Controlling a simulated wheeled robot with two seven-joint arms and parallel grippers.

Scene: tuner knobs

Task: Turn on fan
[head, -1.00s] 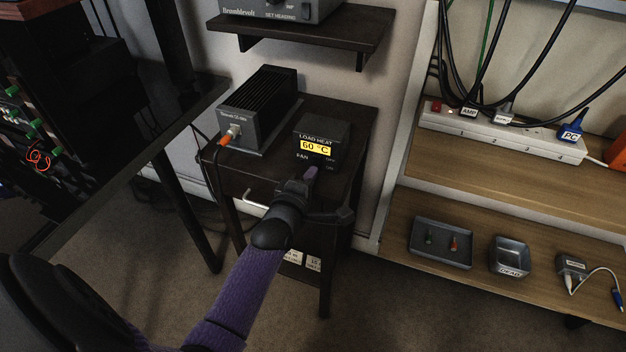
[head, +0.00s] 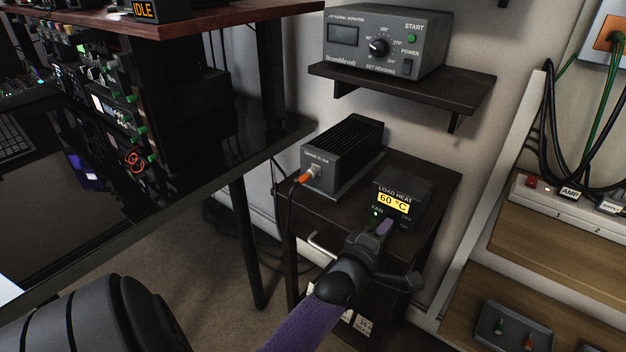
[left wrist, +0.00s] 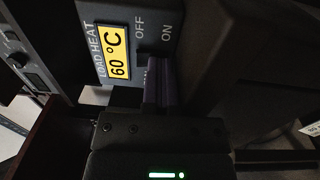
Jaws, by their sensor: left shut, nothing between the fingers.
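The load heat box (head: 405,187) is a small dark unit on the dark side table, with a lit yellow display reading 60 °C. Its front has a FAN label and OFF and ON labels. A small green light (head: 375,213) glows below the FAN label. My left gripper (head: 384,227) is shut and empty, its purple fingertips right at the box's front. In the left wrist view the fingers (left wrist: 160,86) are together beside the OFF and ON labels of the box (left wrist: 93,20).
A dark desk edge is left; wooden shelves (head: 545,240) with a power strip are right.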

